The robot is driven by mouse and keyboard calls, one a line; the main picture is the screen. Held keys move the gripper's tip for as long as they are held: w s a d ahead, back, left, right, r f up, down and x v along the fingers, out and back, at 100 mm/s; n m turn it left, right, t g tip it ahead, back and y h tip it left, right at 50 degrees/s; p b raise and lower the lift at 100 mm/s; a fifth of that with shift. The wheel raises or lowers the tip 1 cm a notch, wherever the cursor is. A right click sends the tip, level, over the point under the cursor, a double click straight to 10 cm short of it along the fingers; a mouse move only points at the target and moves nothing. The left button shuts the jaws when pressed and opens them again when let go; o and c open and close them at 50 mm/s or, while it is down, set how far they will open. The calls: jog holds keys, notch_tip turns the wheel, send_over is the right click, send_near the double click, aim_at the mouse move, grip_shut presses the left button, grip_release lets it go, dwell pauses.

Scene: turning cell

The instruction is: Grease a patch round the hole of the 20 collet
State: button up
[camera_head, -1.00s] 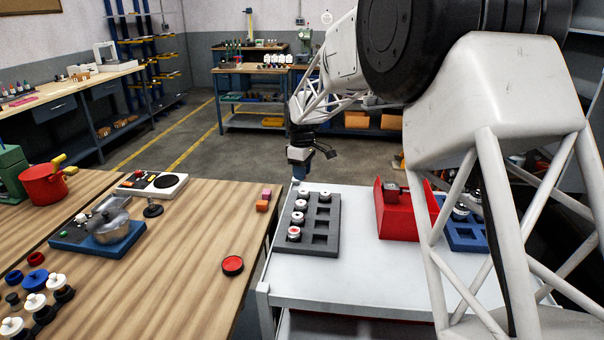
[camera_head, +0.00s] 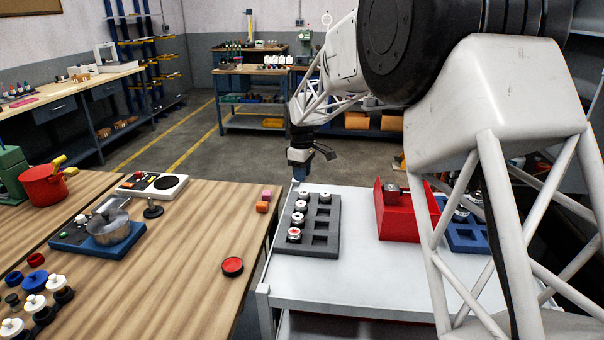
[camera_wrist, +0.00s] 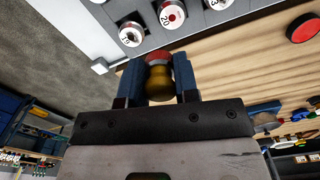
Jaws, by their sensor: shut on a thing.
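The 20 collet (camera_wrist: 171,14) is a pale round piece with a red middle and the number 20 on its face. It sits in a grey tray (camera_wrist: 188,38) at the top of the wrist view. My gripper (camera_wrist: 158,66) is shut on a brass-coloured handle (camera_wrist: 160,82) with a reddish round head (camera_wrist: 158,57), which points toward the collets. The head appears apart from the 20 collet. In the head view my gripper (camera_head: 299,178) hangs at the far left corner of the grey tray (camera_head: 323,240); the held tool is too small to make out there.
Other collets (camera_wrist: 131,34) sit beside the 20 collet. A red open bin (camera_head: 398,220) and a blue tray (camera_head: 468,240) stand right on the white cart (camera_head: 350,280). The cart's front is clear.

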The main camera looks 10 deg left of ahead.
aim_at(301, 204)
jog(key=shift+f, duration=3.45)
jog(key=shift+s+f, duration=0.35)
jog(key=shift+s, duration=0.1)
jog(key=shift+c, duration=0.4)
jog(key=shift+s+f, duration=0.3)
jog(key=shift+s, duration=0.4)
jog(key=shift+s+r, duration=0.1)
jog(key=shift+s, duration=0.8)
jog(key=shift+w, duration=2)
jog(key=shift+w+r, duration=0.1)
jog(key=shift+r, duration=3.95)
